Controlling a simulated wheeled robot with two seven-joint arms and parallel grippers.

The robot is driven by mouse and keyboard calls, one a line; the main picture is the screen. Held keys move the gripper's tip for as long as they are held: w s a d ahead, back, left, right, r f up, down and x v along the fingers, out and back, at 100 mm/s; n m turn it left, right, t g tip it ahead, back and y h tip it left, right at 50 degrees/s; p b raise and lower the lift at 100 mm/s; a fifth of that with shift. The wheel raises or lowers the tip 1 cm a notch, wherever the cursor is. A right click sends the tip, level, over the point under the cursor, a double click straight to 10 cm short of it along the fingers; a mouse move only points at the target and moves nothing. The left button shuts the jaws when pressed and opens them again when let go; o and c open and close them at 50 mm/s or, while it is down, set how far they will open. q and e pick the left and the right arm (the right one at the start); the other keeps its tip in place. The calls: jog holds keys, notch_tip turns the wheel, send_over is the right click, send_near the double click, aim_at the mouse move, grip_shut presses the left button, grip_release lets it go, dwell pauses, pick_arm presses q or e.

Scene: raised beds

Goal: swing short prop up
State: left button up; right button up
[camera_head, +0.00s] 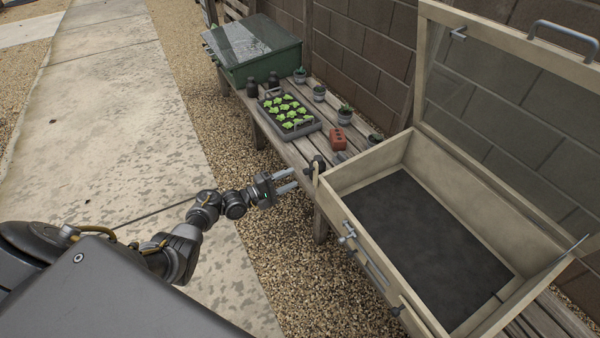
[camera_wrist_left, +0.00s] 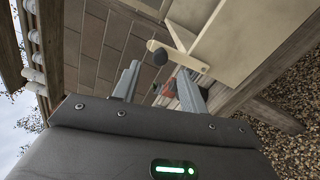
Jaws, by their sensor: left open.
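The cold frame (camera_head: 375,165) is a cream wooden box with its glazed lid (camera_head: 480,100) raised. A short cream piece with a dark knob (camera_head: 316,166), which looks like the short prop, is at the box's near left corner. In the left wrist view the cream piece (camera_wrist_left: 178,45) ends near a round black knob (camera_wrist_left: 160,57). My left gripper (camera_head: 294,180) is open and empty, just left of the knob and pointing at it. In the left wrist view the knob shows beyond and between the fingertips (camera_wrist_left: 158,68); contact is not visible. My right gripper is out of view.
A metal rod with fittings (camera_head: 368,262) runs along the box front. A block wall (camera_head: 365,55) stands behind. Gravel and paving (camera_head: 110,120) are clear.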

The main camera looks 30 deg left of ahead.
pick_arm(q)
jog(key=shift+v, duration=2.15)
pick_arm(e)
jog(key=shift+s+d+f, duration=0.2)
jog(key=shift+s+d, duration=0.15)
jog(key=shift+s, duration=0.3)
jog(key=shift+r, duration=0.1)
